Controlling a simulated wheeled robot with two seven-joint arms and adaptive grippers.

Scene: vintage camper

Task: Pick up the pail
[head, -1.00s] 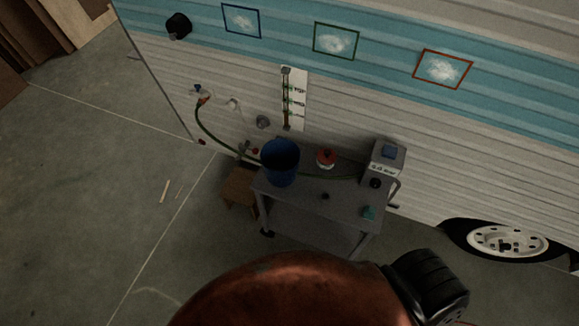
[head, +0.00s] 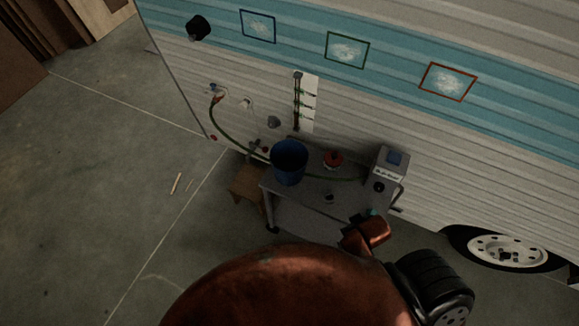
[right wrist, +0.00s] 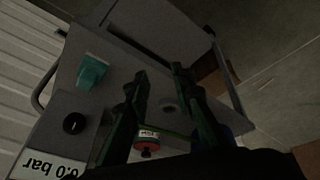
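The pail is a blue, open-topped bucket (head: 289,164) standing upright at the left end of a grey cart (head: 318,220) in the head view. My right gripper (right wrist: 158,72) shows in the right wrist view, its two dark green fingers apart with nothing held between them. It is over the cart, and its fingers are not around the pail. A dark bluish patch at the lower right of that view may be part of the pail, mostly hidden. My left gripper is not in view.
The cart also bears a red-topped item (head: 333,158), a grey gauge box (head: 389,163) and a teal item (right wrist: 91,72). A green hose runs behind the pail. A wooden stool (head: 247,183) stands left of the cart. The camper wall is close behind; floor at left is mostly clear.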

